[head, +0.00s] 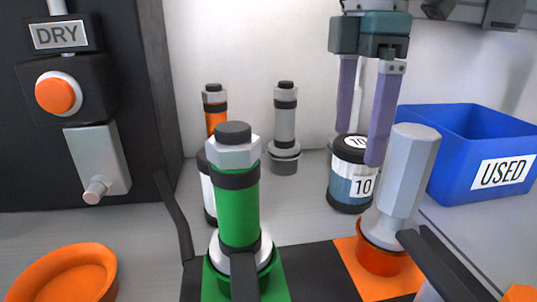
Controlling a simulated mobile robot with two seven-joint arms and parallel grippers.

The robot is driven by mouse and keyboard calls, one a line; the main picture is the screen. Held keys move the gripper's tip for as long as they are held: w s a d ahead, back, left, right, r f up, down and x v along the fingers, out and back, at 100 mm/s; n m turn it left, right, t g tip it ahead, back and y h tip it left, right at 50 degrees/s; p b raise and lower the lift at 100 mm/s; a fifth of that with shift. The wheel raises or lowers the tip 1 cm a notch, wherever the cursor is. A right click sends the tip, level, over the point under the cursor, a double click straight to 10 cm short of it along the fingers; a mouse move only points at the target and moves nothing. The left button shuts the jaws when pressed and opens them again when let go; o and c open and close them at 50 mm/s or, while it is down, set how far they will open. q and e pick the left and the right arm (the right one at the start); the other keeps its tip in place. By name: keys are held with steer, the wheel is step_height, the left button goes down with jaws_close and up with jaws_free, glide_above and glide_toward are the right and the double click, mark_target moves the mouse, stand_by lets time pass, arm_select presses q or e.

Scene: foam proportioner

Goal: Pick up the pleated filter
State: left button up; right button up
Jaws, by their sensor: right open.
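I cannot tell for sure which thing is the pleated filter; no pleats show clearly. A light grey faceted cylinder (408,175) stands tilted in an orange cup (382,258) at the right. A jar (350,187) with a blue lower part and labels reading 10 stands behind it. My right gripper (360,146) comes down from above with its two purple fingers apart. In the picture its fingers overlap the jar's top and right side; whether they touch it I cannot tell. A thin white upright shows between the fingers. My left gripper is not in view.
A green canister (239,210) stands at front centre. Behind it are an orange-and-black canister (215,112) and a grey one (285,115). A blue USED bin (455,165) is at right, an orange bowl (67,252) at lower left, and a DRY panel (60,35) at upper left.

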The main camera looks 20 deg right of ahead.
mark_target(353, 176)
steer(key=shift+s+a+f, duration=0.15)
steer(key=shift+a+f, duration=0.05)
steer(key=shift+f, duration=0.8)
steer(key=f, duration=0.3)
steer(key=f+b, duration=0.1)
steer(key=f, duration=0.1)
steer(key=shift+s+d, duration=0.1)
steer(key=shift+d, duration=0.2)
steer(key=shift+c, duration=0.2)
steer(key=c, duration=1.3)
